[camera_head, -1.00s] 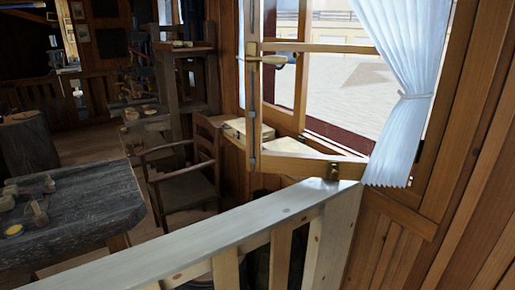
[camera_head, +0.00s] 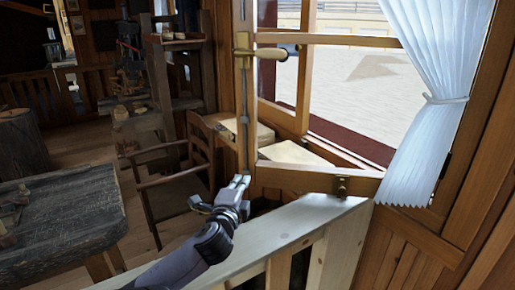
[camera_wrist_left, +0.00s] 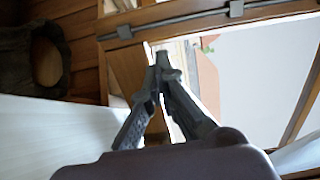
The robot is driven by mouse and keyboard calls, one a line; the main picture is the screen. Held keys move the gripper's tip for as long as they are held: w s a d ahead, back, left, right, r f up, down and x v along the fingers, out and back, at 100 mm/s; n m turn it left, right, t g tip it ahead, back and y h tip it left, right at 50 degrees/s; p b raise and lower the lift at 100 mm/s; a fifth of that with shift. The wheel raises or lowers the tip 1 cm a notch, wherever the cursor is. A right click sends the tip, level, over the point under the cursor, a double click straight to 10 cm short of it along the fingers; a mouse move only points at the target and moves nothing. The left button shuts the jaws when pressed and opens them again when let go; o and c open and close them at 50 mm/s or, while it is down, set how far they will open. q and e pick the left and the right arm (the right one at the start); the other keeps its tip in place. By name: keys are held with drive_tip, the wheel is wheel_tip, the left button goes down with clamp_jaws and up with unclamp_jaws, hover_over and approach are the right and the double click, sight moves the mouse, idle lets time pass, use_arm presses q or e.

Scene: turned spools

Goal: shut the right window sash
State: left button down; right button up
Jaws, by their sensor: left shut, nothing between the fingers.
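The right window sash (camera_head: 310,181) is a wooden frame with glass, standing open into the room. Its free stile (camera_head: 243,110) carries a metal rod and a handle (camera_head: 265,52). In the left wrist view the sash wood (camera_wrist_left: 170,15) and rod cross the top, with the pane below. My left gripper (camera_head: 240,181) is at the sash's lower free corner, its fingertips close together. Whether it touches the wood I cannot tell. In the left wrist view the fingers (camera_wrist_left: 154,68) meet at the tips and hold nothing. My right gripper is not in view.
A pale wooden railing (camera_head: 290,225) runs below the sash. A white curtain (camera_head: 440,100) hangs at the right. A wooden chair (camera_head: 175,180) stands left of the sash, and a dark table (camera_head: 60,210) is at the lower left.

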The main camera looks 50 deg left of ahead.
use_arm(q)
drive_tip(key=x, duration=0.2)
drive_tip(key=p, duration=0.2)
approach(253, 152)
drive_tip(key=x, duration=0.5)
drive_tip(key=shift+w+a+r, duration=0.15)
drive_tip(key=shift+w+a, duration=0.6)
drive_tip(key=shift+w, duration=0.1)
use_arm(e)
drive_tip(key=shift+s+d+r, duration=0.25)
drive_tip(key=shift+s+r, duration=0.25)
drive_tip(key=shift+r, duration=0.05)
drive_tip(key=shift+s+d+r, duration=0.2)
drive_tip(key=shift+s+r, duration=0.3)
